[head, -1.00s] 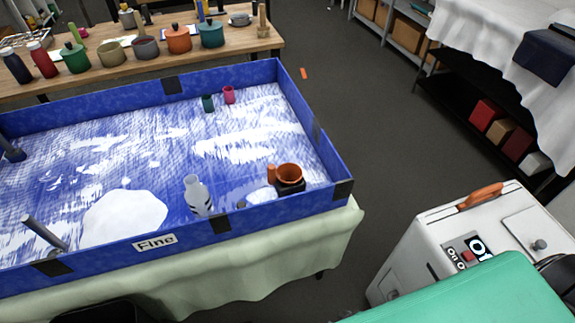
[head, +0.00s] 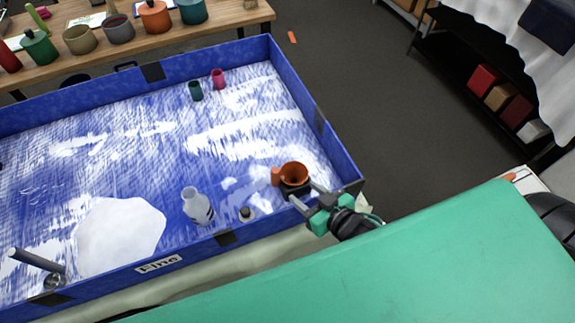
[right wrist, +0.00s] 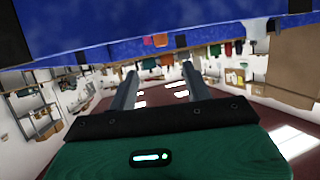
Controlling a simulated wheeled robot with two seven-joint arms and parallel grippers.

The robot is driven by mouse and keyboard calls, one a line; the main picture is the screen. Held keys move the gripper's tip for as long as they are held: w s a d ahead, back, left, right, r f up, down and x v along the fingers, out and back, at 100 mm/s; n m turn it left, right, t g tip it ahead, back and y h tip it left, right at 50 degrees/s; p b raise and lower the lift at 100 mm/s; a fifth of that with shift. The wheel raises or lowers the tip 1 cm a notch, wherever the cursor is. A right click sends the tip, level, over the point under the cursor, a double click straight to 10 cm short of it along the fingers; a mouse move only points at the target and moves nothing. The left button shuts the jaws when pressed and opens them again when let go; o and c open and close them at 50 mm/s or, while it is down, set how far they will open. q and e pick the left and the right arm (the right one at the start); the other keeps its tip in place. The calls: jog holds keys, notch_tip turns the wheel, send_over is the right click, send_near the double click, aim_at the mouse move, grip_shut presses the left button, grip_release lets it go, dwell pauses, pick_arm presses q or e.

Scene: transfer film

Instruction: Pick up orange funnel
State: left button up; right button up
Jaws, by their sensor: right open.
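The orange funnel (head: 294,174) sits mouth up in the near right corner of the blue-walled tray, with a dark part around its lower body and an orange handle-like piece on its left. My right gripper (head: 305,193) is open at the tray's near right corner, just in front of the funnel. Its fingers point toward the funnel, and I cannot tell whether they touch it. The right wrist view shows the two fingers (right wrist: 160,84) apart with nothing clearly between them; the funnel is not clearly recognisable there. My left gripper is not in view.
The blue tray wall (head: 341,150) stands close to the right gripper. A white bottle (head: 195,204) and a small dark-capped container (head: 246,213) stand left of the funnel. Green (head: 195,91) and pink (head: 218,79) cups stand further back. A wooden table (head: 110,50) with pots is behind.

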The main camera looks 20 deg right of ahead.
aim_at(278, 173)
jog(key=x, duration=0.4)
jog(key=p+x, duration=0.1)
jog(key=x, duration=0.3)
jog(key=shift+w+a+r+p, duration=0.1)
jog(key=shift+w+r+p, duration=0.1)
jog(key=shift+p, duration=0.1)
jog(key=shift+w+a+f, duration=0.1)
jog(key=shift+w+f, duration=0.05)
jog(key=shift+w, duration=0.15)
jog(key=shift+w+f, duration=0.1)
jog(key=shift+w, duration=0.1)
jog(key=shift+w+a+p, duration=0.15)
jog(key=shift+w+p, duration=0.15)
jog(key=shift+p, duration=0.1)
jog(key=p+x, duration=0.1)
jog(key=x, duration=0.2)
jog(key=shift+w+f, duration=0.15)
jog(key=shift+f, duration=0.15)
jog(key=shift+w+a+f, duration=0.15)
jog(key=shift+w, duration=0.1)
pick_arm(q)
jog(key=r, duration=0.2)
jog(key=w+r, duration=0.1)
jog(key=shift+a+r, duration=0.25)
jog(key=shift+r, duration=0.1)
pick_arm(e)
jog(key=shift+w+f, duration=0.1)
jog(key=shift+f, duration=0.05)
